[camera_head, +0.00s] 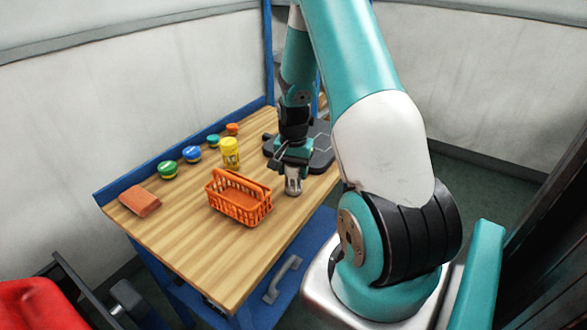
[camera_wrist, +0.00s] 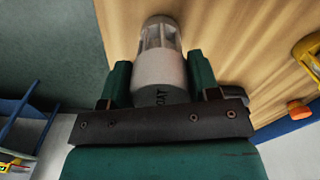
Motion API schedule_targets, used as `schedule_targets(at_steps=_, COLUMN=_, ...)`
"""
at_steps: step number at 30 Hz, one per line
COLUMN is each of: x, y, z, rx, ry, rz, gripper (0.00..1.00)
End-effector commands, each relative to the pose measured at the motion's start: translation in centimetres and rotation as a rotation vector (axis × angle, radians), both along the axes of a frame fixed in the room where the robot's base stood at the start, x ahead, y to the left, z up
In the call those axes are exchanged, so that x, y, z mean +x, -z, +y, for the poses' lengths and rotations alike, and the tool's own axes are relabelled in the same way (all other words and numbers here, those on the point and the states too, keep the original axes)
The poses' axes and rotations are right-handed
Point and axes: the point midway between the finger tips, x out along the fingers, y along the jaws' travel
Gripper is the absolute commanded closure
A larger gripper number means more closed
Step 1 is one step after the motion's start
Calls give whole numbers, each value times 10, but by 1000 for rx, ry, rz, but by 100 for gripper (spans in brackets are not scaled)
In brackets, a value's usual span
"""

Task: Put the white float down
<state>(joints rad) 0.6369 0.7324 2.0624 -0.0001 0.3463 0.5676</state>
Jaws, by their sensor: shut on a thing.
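The white float (camera_wrist: 160,68) is a pale cylinder with a clear, windowed end and dark lettering, seen in the wrist view. My gripper (camera_wrist: 160,82) is shut on it, with one green finger on each side. In the head view my gripper (camera_head: 293,165) points down at the right part of the wooden table (camera_head: 200,262), and the float (camera_head: 293,185) shows below the fingers, close to the table top. I cannot tell whether its lower end touches the wood.
An orange basket (camera_head: 240,198) stands just left of my gripper. A dark hexagon-marked plate (camera_head: 320,145) lies behind. The table's front is bare.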

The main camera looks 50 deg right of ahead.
Motion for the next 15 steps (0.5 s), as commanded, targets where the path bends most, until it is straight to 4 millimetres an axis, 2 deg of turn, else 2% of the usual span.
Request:
schedule_targets(at_steps=4, x=0, y=4, z=0, rx=0, ry=0, rz=0, gripper=100)
schedule_targets(at_steps=5, x=0, y=3, z=0, rx=0, ry=0, rz=0, gripper=39)
schedule_targets(at_steps=7, x=0, y=2, z=0, rx=0, ry=0, rz=0, gripper=23)
schedule_targets(at_steps=8, x=0, y=2, z=0, rx=0, ry=0, rz=0, gripper=18)
schedule_targets(at_steps=15, x=0, y=2, z=0, rx=0, ry=0, rz=0, gripper=18)
